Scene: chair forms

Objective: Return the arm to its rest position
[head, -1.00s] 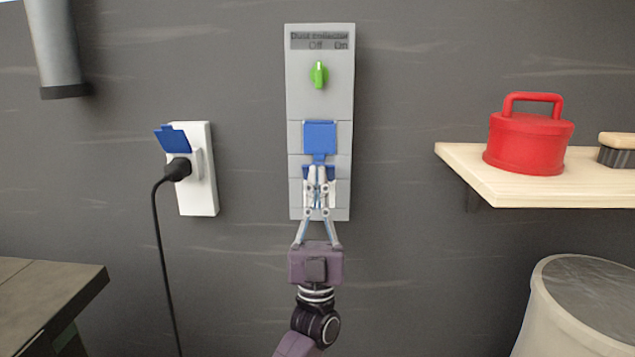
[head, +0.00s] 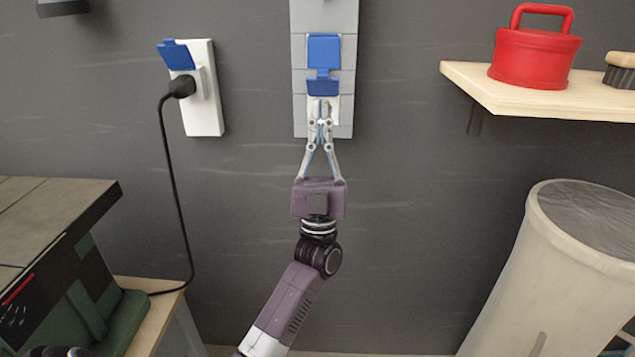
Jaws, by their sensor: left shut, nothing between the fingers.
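My left gripper (head: 321,108) is in the middle of the head view, its arm rising from the bottom edge. Its slim fingers are together and empty. The fingertips are in front of the lower white part of the grey wall panel (head: 299,115), just under a small blue flap (head: 322,88). A larger blue cover (head: 323,50) is above that flap. I cannot tell whether the fingertips touch the panel.
A white socket (head: 205,110) with a black plug (head: 182,87) and hanging cable is at left. A machine table (head: 50,215) stands lower left. A shelf (head: 540,100) with a red canister (head: 535,57) is at right, above a large pale bin (head: 550,270). Wall space beside my arm is clear.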

